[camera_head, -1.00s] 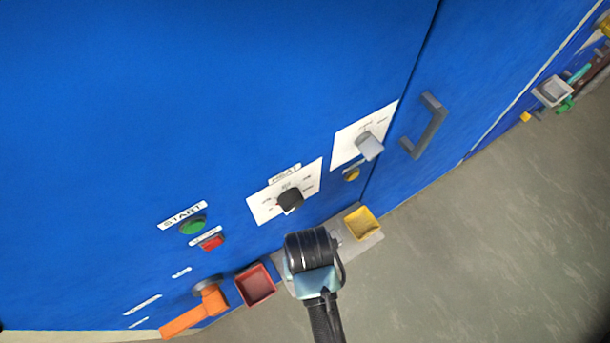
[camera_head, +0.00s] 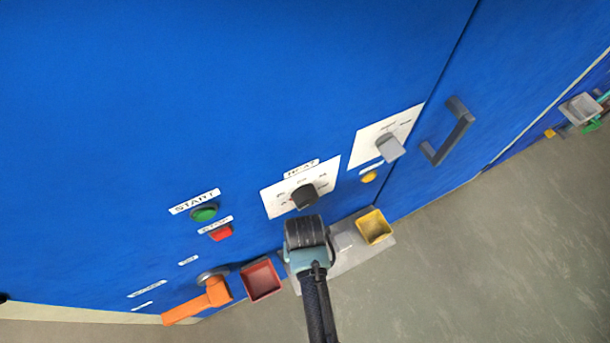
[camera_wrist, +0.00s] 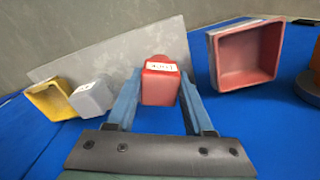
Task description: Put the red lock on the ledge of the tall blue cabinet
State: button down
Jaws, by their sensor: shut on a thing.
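The red lock (camera_wrist: 160,83), a small red block with a white label, is between the blue fingers of my gripper (camera_wrist: 158,95) in the wrist view. My gripper is shut on it. The ledge is a grey plate (camera_wrist: 120,50) on the tall blue cabinet (camera_head: 200,100); it also shows in the head view (camera_head: 345,262). The lock overlaps the ledge in the wrist view; I cannot tell whether they touch. In the head view my arm's end hides the lock and part of the ledge.
A yellow tray (camera_head: 374,227) and a grey block (camera_head: 343,240) are at the ledge's right. A red tray (camera_head: 261,281) and an orange handle (camera_head: 205,300) are left of my gripper. A black knob (camera_head: 305,196) is just above it. Open floor (camera_head: 460,260) lies right.

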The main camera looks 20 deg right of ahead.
jog(key=shift+f, duration=0.2)
jog(key=shift+c, duration=1.4)
grip_release()
jog(key=shift+r, duration=0.1)
jog(key=shift+r+p, duration=0.7)
jog(key=shift+r, duration=3.2)
